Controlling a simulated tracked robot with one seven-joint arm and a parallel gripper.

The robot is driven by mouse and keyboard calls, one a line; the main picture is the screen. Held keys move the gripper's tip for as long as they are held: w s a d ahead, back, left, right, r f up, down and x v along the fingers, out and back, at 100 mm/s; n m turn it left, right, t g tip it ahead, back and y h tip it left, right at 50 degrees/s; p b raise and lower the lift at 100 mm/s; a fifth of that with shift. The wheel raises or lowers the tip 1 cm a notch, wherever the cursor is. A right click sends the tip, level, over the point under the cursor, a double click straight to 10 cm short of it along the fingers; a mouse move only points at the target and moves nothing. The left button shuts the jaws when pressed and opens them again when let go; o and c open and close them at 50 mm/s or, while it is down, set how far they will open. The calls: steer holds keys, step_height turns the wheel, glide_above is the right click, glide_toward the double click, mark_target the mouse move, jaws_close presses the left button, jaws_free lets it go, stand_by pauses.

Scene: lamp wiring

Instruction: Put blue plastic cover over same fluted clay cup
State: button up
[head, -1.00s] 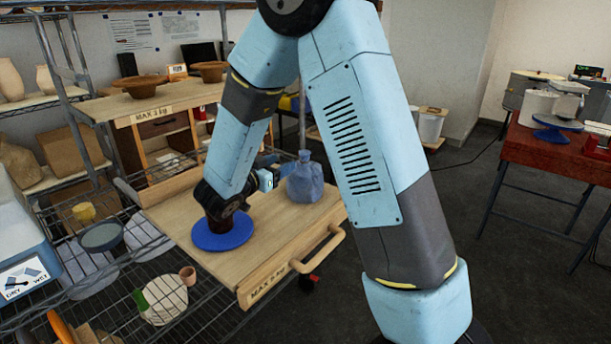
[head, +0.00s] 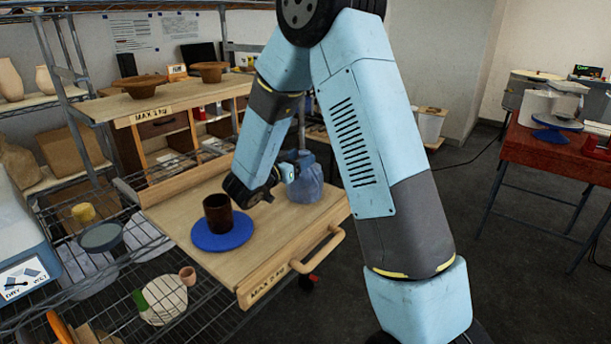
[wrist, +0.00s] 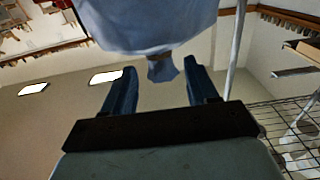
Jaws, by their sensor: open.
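The brown clay cup (head: 217,212) stands upright and uncovered on a round blue disc (head: 224,238) on the wooden pull-out board. The blue plastic cover (head: 306,182) stands on the same board, behind and to the right of the cup, with a gathered top. My gripper (head: 277,186) is beside the cover, on its left. In the wrist view the gripper (wrist: 158,88) is open, and the blue cover (wrist: 150,22) shows large just beyond its fingers, its narrow gathered end lying between them in the picture. I cannot tell whether the fingers touch it.
The wooden board (head: 200,265) has a raised handle (head: 320,250) at its front right. A wire rack (head: 110,290) with bowls and a small clay cup (head: 187,275) is at left. A red table (head: 550,155) stands far right.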

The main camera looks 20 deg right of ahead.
mark_target(308, 152)
steer(key=shift+x, duration=2.5)
steer(key=shift+w+a, duration=0.1)
jaws_close()
